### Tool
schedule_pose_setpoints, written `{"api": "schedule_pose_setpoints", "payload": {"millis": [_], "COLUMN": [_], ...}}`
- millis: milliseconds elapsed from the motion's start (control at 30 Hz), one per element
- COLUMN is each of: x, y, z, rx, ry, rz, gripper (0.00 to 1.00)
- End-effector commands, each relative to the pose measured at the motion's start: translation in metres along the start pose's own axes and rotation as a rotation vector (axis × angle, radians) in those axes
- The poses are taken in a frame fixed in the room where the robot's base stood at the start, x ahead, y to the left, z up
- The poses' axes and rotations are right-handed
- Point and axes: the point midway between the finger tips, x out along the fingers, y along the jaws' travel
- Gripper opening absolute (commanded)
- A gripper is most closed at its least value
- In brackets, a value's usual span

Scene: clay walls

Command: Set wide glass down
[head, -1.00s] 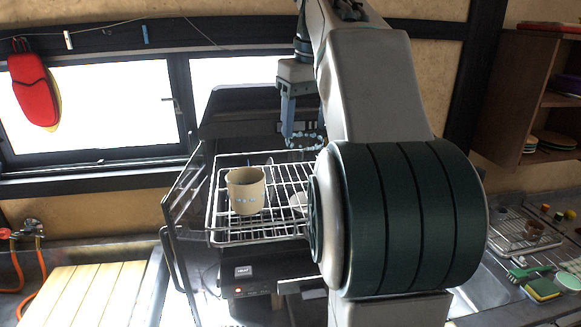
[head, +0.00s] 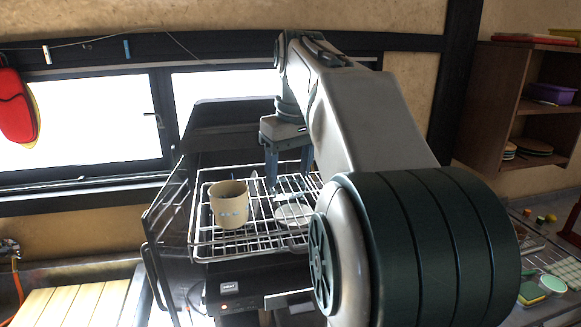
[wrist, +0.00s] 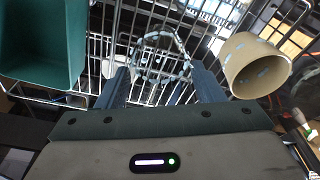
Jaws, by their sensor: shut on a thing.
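The wide glass (wrist: 150,80) is clear, with a beaded pale ring showing between my fingers in the wrist view. My gripper (wrist: 160,88) is shut on it. In the head view my gripper (head: 288,182) points down over the back right part of the wire dish rack (head: 217,247). The glass is hard to make out there, and I cannot tell whether it touches the wires.
A beige cup (head: 229,205) stands upright on the rack's left; it also shows in the wrist view (wrist: 255,68). A pale round dish (head: 293,214) lies right of it. A green container-like shape (wrist: 42,45) is upper left in the wrist view.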

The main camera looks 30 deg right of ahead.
Motion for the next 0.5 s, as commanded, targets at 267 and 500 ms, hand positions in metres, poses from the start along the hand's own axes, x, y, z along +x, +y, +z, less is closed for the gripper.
{"api": "schedule_pose_setpoints", "payload": {"millis": [267, 500], "x": [0.0024, -0.0014], "y": [-0.0001, -0.0002], "z": [0.0004, -0.0004], "rx": [0.0, -0.001], "ry": [0.0, 0.0], "rz": [0.0, 0.0], "gripper": [0.83, 0.83]}}
